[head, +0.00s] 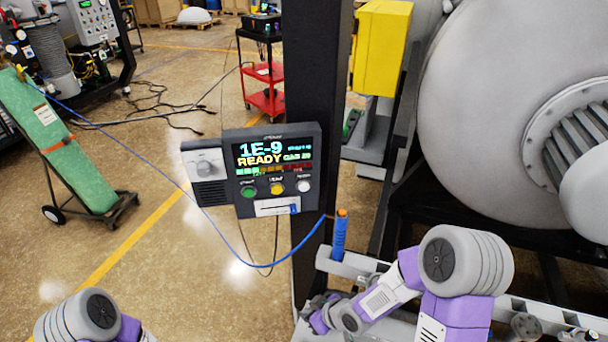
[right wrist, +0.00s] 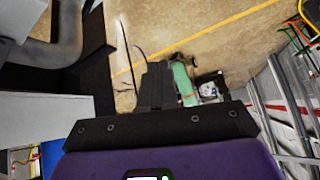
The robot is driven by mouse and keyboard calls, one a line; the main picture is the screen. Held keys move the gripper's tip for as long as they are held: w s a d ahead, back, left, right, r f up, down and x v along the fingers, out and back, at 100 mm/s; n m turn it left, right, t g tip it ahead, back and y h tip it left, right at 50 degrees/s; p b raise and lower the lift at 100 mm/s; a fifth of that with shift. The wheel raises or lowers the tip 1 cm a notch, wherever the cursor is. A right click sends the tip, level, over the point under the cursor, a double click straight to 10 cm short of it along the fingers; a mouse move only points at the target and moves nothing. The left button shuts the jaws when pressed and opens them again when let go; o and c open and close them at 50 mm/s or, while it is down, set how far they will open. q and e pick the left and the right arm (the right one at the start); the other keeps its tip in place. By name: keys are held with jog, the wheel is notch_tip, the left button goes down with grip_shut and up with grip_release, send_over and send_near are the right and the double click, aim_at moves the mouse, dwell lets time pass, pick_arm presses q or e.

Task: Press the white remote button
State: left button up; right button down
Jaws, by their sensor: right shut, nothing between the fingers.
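The white remote button (head: 304,186) is the rightmost of three round buttons on the dark control box (head: 240,205). Green (head: 249,191) and yellow (head: 277,188) buttons sit to its left. The screen above them reads 1E-9 and READY. My right gripper (head: 320,303) is low in the head view, below the box and apart from it, partly hidden by my purple wrist. In the right wrist view its dark fingers (right wrist: 156,84) are together with nothing between them. The button does not show in that view. My left arm shows at the lower left of the head view; its gripper is out of frame.
A black post (head: 315,70) stands behind the box. A blue cable (head: 160,166) hangs across the front and loops below the box near the blue holder (head: 339,240). A large grey furnace (head: 480,100) fills the right. A green cylinder (head: 60,140) on a cart stands left.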

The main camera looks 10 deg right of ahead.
aim_at(304, 187)
notch_tip(304, 187, up, 33)
jog(key=w+d+n+t+y+p, duration=0.1)
jog(key=n+t+p, duration=0.3)
jog(key=n, duration=1.1)
jog(key=d+y+p, duration=0.1)
jog(key=p, duration=0.1)
jog(key=shift+w+t+p, duration=0.3)
jog(key=shift+t+p, duration=0.1)
jog(key=shift+w+f, duration=0.1)
jog(key=shift+f, duration=0.05)
jog(key=shift+w+d, duration=0.2)
jog(key=shift+w, duration=2)
jog(key=shift+w+d, duration=0.15)
jog(key=shift+w, duration=2)
jog(key=shift+p, duration=0.3)
jog(key=shift+w, duration=0.4)
